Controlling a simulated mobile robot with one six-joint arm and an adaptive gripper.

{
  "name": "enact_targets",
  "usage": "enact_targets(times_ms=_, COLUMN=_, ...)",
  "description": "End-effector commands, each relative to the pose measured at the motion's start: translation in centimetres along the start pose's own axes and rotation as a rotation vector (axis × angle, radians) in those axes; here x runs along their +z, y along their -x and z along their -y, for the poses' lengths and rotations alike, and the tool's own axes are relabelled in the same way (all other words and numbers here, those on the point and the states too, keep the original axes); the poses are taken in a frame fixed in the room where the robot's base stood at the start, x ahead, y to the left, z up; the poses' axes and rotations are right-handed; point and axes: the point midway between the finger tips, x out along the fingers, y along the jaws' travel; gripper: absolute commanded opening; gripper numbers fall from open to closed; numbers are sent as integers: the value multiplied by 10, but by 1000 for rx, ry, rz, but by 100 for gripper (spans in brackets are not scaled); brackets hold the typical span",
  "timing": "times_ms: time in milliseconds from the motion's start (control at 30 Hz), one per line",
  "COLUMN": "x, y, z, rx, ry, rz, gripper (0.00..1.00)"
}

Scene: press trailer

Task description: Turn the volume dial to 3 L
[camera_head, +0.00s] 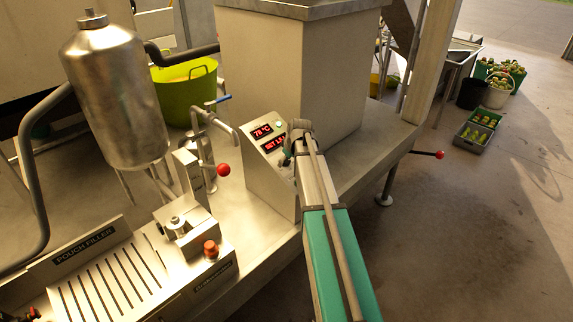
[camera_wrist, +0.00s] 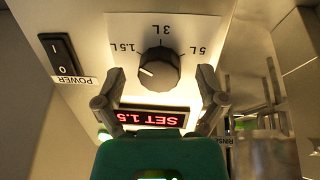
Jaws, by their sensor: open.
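The volume dial (camera_wrist: 160,68) is a black ribbed knob on a pale panel, seen upside down in the wrist view. Marks 1.5L, 3L and 5L surround it; its white pointer line faces left, towards the 1.5L side. The red display (camera_wrist: 150,118) reads SET 1.5. My gripper (camera_wrist: 161,76) is open, with one finger on each side of the dial and visible gaps between. In the head view my gripper (camera_head: 299,130) is at the front of the control box (camera_head: 266,180) and hides the dial.
A black POWER rocker switch (camera_wrist: 62,60) is beside the dial. In the head view, a steel tank (camera_head: 115,95), a red-knobbed lever (camera_head: 223,170) and the pouch filler (camera_head: 110,270) stand left of my arm. Crates (camera_head: 474,136) sit on the floor at right.

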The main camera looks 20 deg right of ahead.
Motion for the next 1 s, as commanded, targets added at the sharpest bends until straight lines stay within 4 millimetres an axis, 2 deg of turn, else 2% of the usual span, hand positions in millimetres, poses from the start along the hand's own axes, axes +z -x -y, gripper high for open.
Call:
enact_targets(times_ms=467, x=0, y=-4, z=0, rx=0, ry=0, rz=0, gripper=88)
enact_targets(times_ms=900, x=0, y=-4, z=0, rx=-1, ry=1, rz=0, gripper=7)
enact_targets(times_ms=1000, x=0, y=-4, z=1, rx=-1, ry=-1, rz=0, gripper=7)
